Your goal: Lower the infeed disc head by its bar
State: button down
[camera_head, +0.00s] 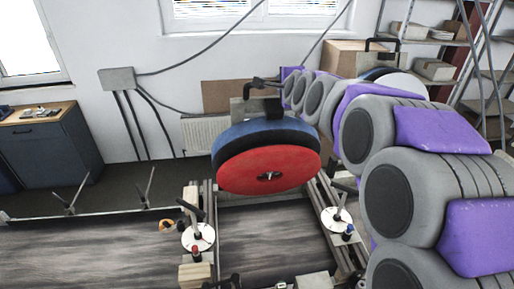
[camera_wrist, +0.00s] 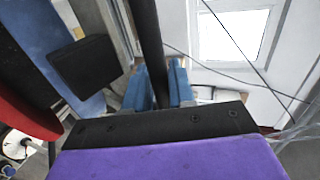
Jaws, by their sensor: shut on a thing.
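The disc head (camera_head: 268,169) has a red disc face below a blue and black upper part, and it hangs tilted over the conveyor frame. Its red edge (camera_wrist: 22,105) and blue part (camera_wrist: 40,40) show at the left of the wrist view. My gripper (camera_wrist: 160,88) has blue fingers, shut on a dark bar (camera_wrist: 147,35) that runs up between them. In the head view my arm reaches from the right to behind and above the disc, where the gripper meets the bar; the grip itself is small and partly hidden there.
The conveyor (camera_head: 110,250) with a dark wood-grain surface runs across the front. White round plates with posts (camera_head: 198,238) and (camera_head: 336,219) flank the rails below the disc. A shelf rack (camera_head: 436,70) and a cardboard box (camera_head: 345,58) stand behind my arm. A cabinet (camera_head: 50,145) is far left.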

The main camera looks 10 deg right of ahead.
jog(key=s+f+b, duration=0.2)
jog(key=s+f, duration=0.1)
jog(key=s, duration=0.3)
jog(key=shift+s+f, duration=0.25)
jog(key=shift+s, duration=0.15)
jog(key=s+f+b, duration=0.2)
jog(key=s+f, duration=0.2)
jog(key=s, duration=0.2)
jog(key=shift+s+f, duration=0.15)
jog(key=shift+f, duration=0.15)
